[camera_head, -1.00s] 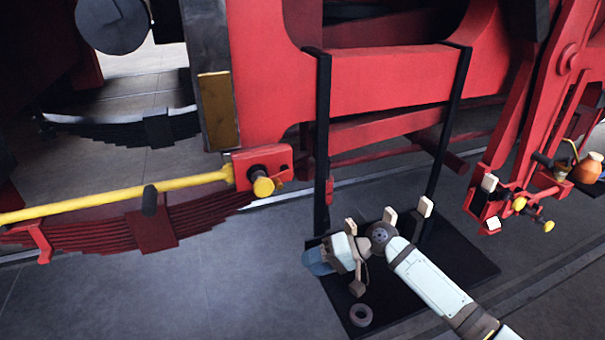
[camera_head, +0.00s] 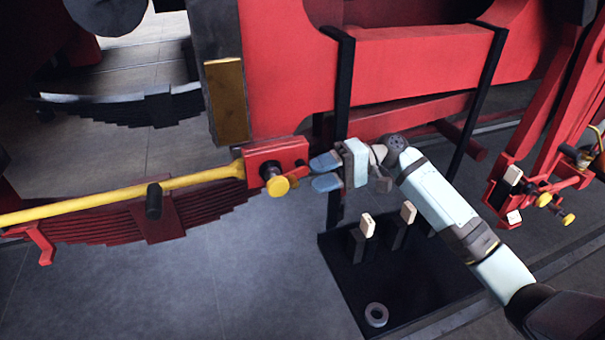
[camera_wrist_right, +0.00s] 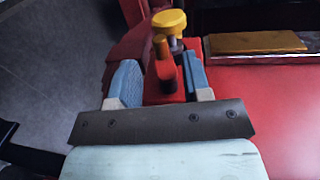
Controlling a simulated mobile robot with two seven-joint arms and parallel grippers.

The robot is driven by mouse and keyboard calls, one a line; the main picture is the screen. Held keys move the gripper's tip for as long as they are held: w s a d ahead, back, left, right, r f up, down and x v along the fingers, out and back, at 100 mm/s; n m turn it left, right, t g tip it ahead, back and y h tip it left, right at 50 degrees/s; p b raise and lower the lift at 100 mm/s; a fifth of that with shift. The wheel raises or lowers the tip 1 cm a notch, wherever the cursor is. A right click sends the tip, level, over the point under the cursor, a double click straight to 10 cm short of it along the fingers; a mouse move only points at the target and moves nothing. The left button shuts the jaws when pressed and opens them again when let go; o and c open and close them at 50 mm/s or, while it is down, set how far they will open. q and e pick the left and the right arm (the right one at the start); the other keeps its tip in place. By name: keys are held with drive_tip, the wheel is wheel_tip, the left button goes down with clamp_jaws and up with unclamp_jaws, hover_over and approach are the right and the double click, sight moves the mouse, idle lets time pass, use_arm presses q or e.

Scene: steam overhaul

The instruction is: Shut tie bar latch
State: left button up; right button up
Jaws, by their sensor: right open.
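The yellow tie bar (camera_head: 120,202) runs in from the left to a red bracket (camera_head: 262,155). A round yellow knob (camera_head: 277,187) sticks out of the bracket's front; the knob also shows in the right wrist view (camera_wrist_right: 169,20). A small red lever, which looks like the latch (camera_wrist_right: 164,62), stands below the knob in the right wrist view. My right gripper (camera_head: 318,172) is open at the bracket's right end. In the right wrist view its blue fingers (camera_wrist_right: 161,78) stand either side of the lever. I cannot tell whether they touch it. My left gripper is not in view.
A black stand (camera_head: 341,95) rises to the right of the bracket. A dark mat (camera_head: 425,290) on the floor holds upright blocks and a grey ring (camera_head: 376,314). A red frame (camera_head: 415,70) lies behind. The floor at lower left is clear.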

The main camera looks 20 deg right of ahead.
sight(297, 179)
drive_tip(key=shift+a+f+p, duration=0.15)
drive_tip(key=shift+a+p, duration=0.05)
drive_tip(key=shift+a, duration=0.85)
drive_tip(key=shift+a+f+p, duration=0.15)
drive_tip(key=shift+a+p, duration=0.05)
drive_tip(key=shift+a, duration=0.85)
drive_tip(key=shift+c, duration=0.3)
clamp_jaws()
drive_tip(key=y+b, duration=0.1)
drive_tip(key=b, duration=0.1)
drive_tip(key=y+b, duration=0.2)
drive_tip(key=b, duration=0.1)
drive_tip(key=shift+r, duration=0.25)
drive_tip(key=shift+o, duration=0.3)
unclamp_jaws()
